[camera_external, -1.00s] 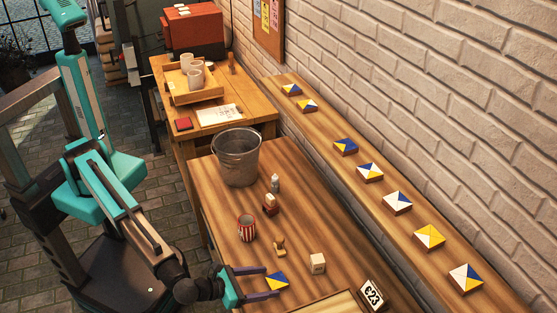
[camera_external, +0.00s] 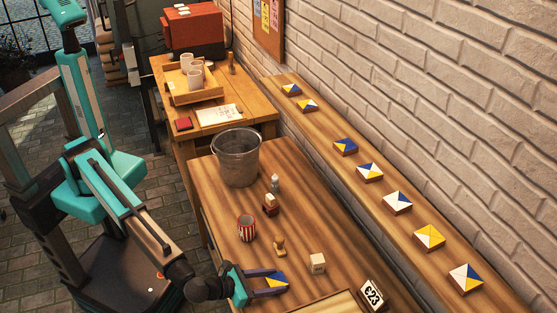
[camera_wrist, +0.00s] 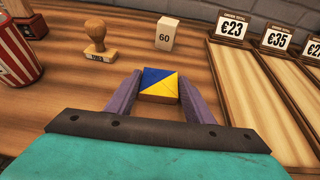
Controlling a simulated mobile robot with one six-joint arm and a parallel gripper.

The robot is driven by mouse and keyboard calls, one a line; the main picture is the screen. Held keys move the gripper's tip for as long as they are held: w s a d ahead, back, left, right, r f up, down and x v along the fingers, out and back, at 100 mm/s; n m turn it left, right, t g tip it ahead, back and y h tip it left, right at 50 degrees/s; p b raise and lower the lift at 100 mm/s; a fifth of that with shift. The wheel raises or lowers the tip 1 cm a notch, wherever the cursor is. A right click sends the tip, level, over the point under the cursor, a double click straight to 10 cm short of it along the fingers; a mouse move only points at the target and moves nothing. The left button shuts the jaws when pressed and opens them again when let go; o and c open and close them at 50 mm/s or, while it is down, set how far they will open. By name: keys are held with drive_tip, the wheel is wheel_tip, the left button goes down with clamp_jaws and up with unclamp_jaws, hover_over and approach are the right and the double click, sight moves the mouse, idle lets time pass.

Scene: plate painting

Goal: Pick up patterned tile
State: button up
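The patterned tile (camera_wrist: 160,84), a small wooden block with a blue and yellow triangle top, is at the front of the workbench. It also shows in the external view (camera_external: 275,280). My gripper (camera_wrist: 160,88) has its two purple fingers along the left and right sides of the tile, and they appear to touch it. In the external view my gripper (camera_external: 272,281) partly hides the tile's edges. I see no clear gap under the tile.
A wooden stamp (camera_wrist: 97,38), a block marked 60 (camera_wrist: 165,33) and a striped cup (camera_external: 246,228) stand nearby. Wooden trays with price signs (camera_wrist: 233,28) lie to the right. A metal bucket (camera_external: 236,158) stands further back. More tiles (camera_external: 397,202) line the wall shelf.

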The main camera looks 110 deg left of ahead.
sight(272, 283)
drive_tip(key=c, duration=0.6)
drive_tip(key=shift+r, duration=0.15)
drive_tip(key=shift+r, duration=1.7)
drive_tip(key=s, duration=0.5)
drive_tip(key=s+a+r+b, duration=0.1)
drive_tip(key=s, duration=0.4)
drive_tip(key=s+a+b, duration=0.1)
drive_tip(key=s, duration=0.5)
drive_tip(key=shift+r, duration=0.15)
